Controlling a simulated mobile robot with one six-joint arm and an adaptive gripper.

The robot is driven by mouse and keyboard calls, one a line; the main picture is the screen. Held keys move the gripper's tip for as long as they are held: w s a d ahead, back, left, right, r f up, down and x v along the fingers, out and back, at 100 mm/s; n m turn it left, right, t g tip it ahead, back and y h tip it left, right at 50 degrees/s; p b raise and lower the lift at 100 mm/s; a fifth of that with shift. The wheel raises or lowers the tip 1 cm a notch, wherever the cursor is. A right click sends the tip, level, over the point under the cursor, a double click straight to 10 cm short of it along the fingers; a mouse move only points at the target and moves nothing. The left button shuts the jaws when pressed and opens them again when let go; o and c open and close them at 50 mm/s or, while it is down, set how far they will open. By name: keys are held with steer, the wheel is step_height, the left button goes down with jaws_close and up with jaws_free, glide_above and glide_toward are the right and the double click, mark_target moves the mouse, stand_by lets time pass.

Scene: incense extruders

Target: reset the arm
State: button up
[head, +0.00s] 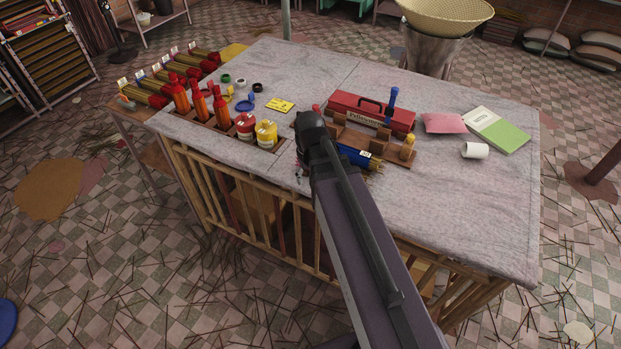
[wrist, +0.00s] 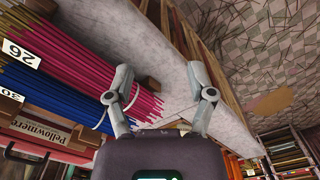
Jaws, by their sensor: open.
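My gripper is mostly hidden behind the arm there. In the wrist view my gripper (wrist: 158,70) has its two fingers spread apart, with nothing visible held between them. A bundle of pink sticks (wrist: 90,65) with a "26" label lies beside and behind the left finger; I cannot tell whether they touch. A blue bundle (wrist: 45,110) with a "30" label is lower left.
Red bottles (head: 198,103), a red jar (head: 245,125) and a yellow jar (head: 266,134) stand left of my arm. A red toolbox (head: 370,108) stands behind the rack. The table's front right is clear.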

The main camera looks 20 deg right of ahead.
steer(key=shift+s, duration=0.1)
steer(key=shift+m, duration=0.6)
steer(key=s, duration=0.1)
steer(key=s+a, duration=0.1)
steer(key=s, duration=0.1)
steer(key=s+a, duration=0.1)
steer(key=shift+s+a, duration=0.1)
steer(key=shift+s, duration=0.05)
stand_by(2.7)
steer(key=shift+c, duration=1.1)
